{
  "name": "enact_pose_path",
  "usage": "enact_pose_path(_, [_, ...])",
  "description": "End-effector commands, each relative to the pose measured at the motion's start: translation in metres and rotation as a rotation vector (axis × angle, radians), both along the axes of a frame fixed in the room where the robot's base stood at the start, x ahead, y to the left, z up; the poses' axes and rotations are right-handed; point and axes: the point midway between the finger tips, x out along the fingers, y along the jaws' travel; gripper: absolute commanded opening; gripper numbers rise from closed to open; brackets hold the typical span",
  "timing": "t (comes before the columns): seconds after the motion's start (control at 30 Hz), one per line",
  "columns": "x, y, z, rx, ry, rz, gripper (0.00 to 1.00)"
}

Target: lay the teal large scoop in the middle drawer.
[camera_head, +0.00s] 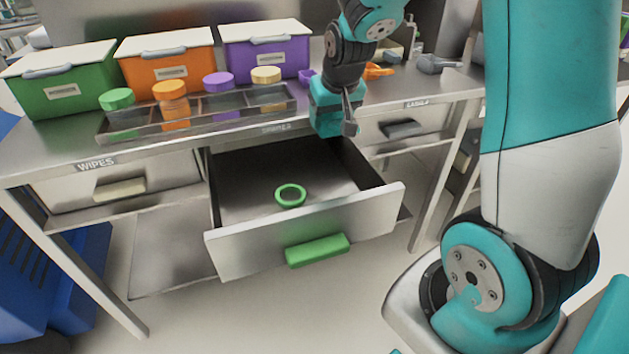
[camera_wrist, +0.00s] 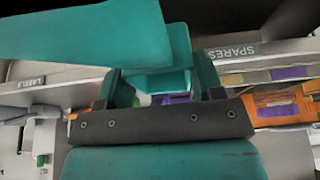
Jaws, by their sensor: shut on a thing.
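My gripper (camera_head: 345,122) is above the drawer's back right part, near the counter's front edge. It is shut on the teal large scoop, whose broad teal surface (camera_wrist: 85,35) fills the upper left of the wrist view. In the head view, scoop and gripper merge into one teal mass, so I cannot tell the scoop's exact tilt.
On the counter stand green (camera_head: 65,85), orange (camera_head: 168,70) and purple (camera_head: 265,50) lidded bins and a divided metal tray (camera_head: 200,128) with coloured jars. An orange object (camera_head: 378,71) lies right of my arm. The WIPES drawer (camera_head: 120,185) and the right drawer (camera_head: 405,128) flank the open one.

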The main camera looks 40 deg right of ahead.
Motion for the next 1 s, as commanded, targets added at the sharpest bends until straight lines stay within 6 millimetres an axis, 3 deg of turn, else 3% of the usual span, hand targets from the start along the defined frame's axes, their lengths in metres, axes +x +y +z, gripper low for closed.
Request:
enact_pose_path(0.03, [-0.002,0.0,-0.02,0.001,0.008,0.0,0.37])
enact_pose_path(0.3, [-0.001,0.0,-0.09,0.002,0.006,-0.001,0.37])
enact_pose_path(0.57, [0.0,0.0,-0.117,0.001,0.001,-0.001,0.37])
enact_pose_path(0.8, [-0.001,0.0,-0.152,0.001,0.002,0.0,0.37])
enact_pose_path(1.0, [0.0,0.0,-0.155,-0.001,-0.002,0.0,0.37])
